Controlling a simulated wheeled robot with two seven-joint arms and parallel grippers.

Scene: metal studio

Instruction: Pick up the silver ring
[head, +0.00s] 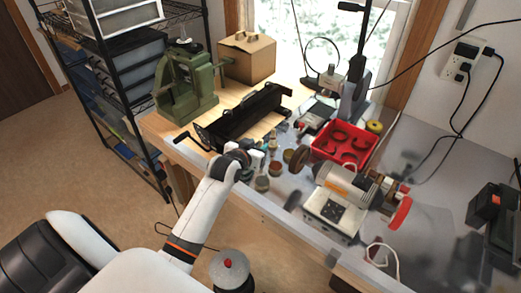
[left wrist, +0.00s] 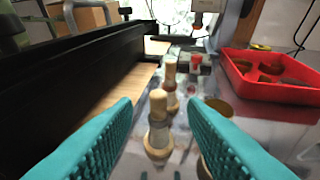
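My left gripper (head: 257,159) reaches over the workbench from the left. In the left wrist view its two teal ribbed fingers (left wrist: 160,128) are spread apart with nothing held between them. Beyond and between them stand small upright pieces with tan rounded tops, a nearer one (left wrist: 158,125) and a farther one (left wrist: 171,83). I cannot make out a silver ring for certain in either view; it may be too small or hidden among the small pieces by the gripper. My right gripper is not in view.
A long black tool (head: 240,116) lies along the left of the gripper. A red tray (head: 368,150) holding dark curved pieces is to its right. A bench grinder (head: 340,190) stands front right. A green press (head: 186,85) and cardboard box (head: 247,58) stand behind.

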